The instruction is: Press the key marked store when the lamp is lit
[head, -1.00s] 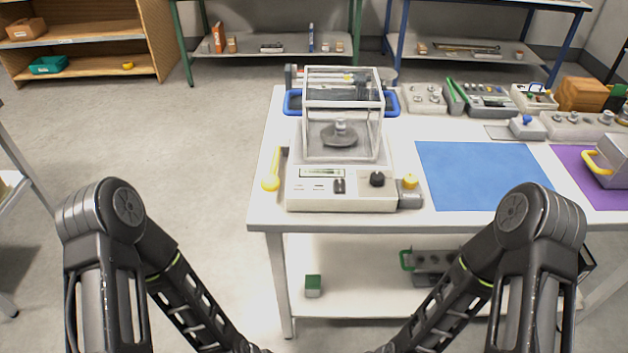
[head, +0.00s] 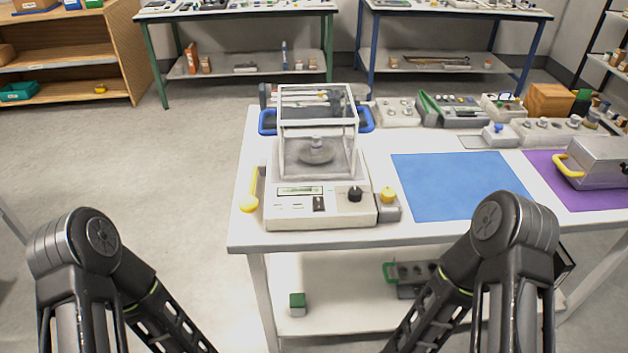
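A white weighing balance (head: 320,216) with a clear draught shield (head: 318,130) stands at the near left of the white table. A round pan with a small weight (head: 317,148) shows inside the shield. The front panel has a small display (head: 300,190), a black switch (head: 319,204) and a black knob (head: 355,194). A grey box with a yellow button (head: 388,195) sits at its right side. Markings on the panel are too small to read, and I cannot tell which key is store or whether a lamp is lit. Both my grippers are below the picture; only my arms show.
A blue mat (head: 460,185) and a purple mat (head: 560,165) with a metal case (head: 600,165) lie to the right. Weight blocks and boxes line the table's back. Floor to the left is clear.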

